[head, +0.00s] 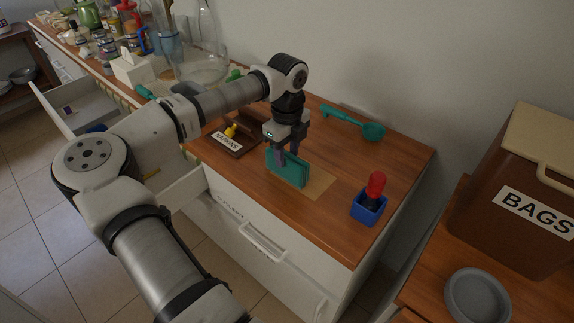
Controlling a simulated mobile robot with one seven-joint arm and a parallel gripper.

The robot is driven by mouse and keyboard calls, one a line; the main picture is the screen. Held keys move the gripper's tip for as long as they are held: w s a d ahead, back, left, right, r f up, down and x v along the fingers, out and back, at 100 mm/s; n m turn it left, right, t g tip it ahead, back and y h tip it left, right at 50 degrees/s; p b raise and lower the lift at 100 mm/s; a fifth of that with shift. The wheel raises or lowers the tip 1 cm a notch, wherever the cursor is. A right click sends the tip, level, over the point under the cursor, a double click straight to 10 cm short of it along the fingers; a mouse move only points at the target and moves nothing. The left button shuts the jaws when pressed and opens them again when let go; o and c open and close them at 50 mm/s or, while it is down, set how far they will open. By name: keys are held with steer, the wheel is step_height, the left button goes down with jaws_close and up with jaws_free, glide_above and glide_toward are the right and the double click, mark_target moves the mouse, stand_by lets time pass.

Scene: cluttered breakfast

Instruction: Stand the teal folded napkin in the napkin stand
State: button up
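The teal folded napkin (291,172) is upright at or just above a tan mat (318,184) on the wooden counter. My gripper (287,154) points down at the napkin's top edge, with a finger over its near face. The other finger is partly hidden, and I cannot tell whether they press on it. The brown napkin stand (247,133), with a white label reading NAPKINS, is left of my gripper. A yellow thing is at the stand.
A blue holder (369,208) with a red-topped item stands at the right front. A teal ladle (372,131) lies behind. A glass jar (200,55) and a tissue box (131,68) are left. Drawers below the counter are open at left.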

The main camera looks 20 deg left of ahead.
jaws_close()
